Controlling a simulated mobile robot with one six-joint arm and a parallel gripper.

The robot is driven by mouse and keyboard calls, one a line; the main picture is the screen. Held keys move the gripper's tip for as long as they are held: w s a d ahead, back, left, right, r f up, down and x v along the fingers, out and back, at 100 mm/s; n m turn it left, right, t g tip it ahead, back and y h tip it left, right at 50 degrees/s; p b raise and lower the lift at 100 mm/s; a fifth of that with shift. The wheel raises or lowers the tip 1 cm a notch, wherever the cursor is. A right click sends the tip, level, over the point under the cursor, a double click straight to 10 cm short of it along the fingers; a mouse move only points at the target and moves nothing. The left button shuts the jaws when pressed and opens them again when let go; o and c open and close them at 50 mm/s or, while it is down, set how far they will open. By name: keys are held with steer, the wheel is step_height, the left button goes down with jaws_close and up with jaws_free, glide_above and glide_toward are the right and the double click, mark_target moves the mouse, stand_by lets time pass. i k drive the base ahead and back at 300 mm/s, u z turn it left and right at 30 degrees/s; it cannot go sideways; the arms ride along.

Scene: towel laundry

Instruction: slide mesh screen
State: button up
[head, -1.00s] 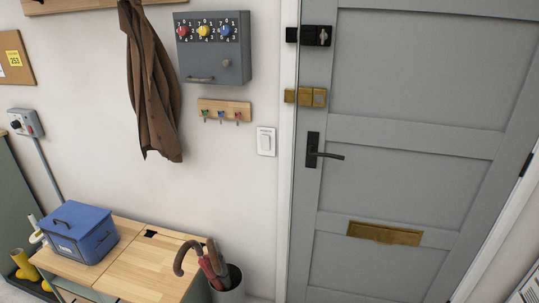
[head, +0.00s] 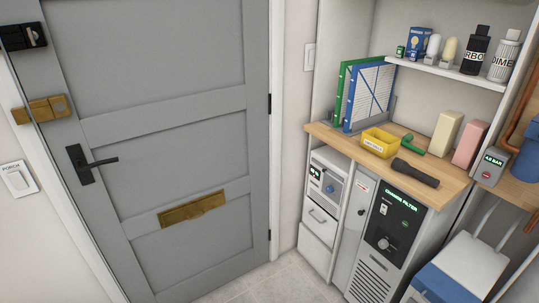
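A blue-framed panel (head: 378,97) with a pale grid-like face stands upright on the wooden counter (head: 455,178) at the right. It looks like a mesh screen, but I cannot tell for sure. A green-framed panel (head: 347,75) stands just behind it, partly hidden. Below the counter is a unit with a black front (head: 397,228) that reads "CHANGE FILTER" and has a knob and a vent grille. My gripper is not in view.
A yellow bin (head: 380,142), a green tool (head: 413,145) and a black flashlight (head: 415,172) lie on the counter. Bottles (head: 476,50) stand on the shelf above. A closed grey door (head: 165,120) fills the left. Some tiled floor (head: 275,282) is clear.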

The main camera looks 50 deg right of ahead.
mark_target(325, 168)
steer(key=u, duration=1.15)
steer(key=k, duration=0.15)
steer(key=z, duration=3.2)
steer(key=k, duration=0.95)
steer(key=u, duration=0.2)
steer(key=i, duration=0.65)
steer(key=z, duration=0.05)
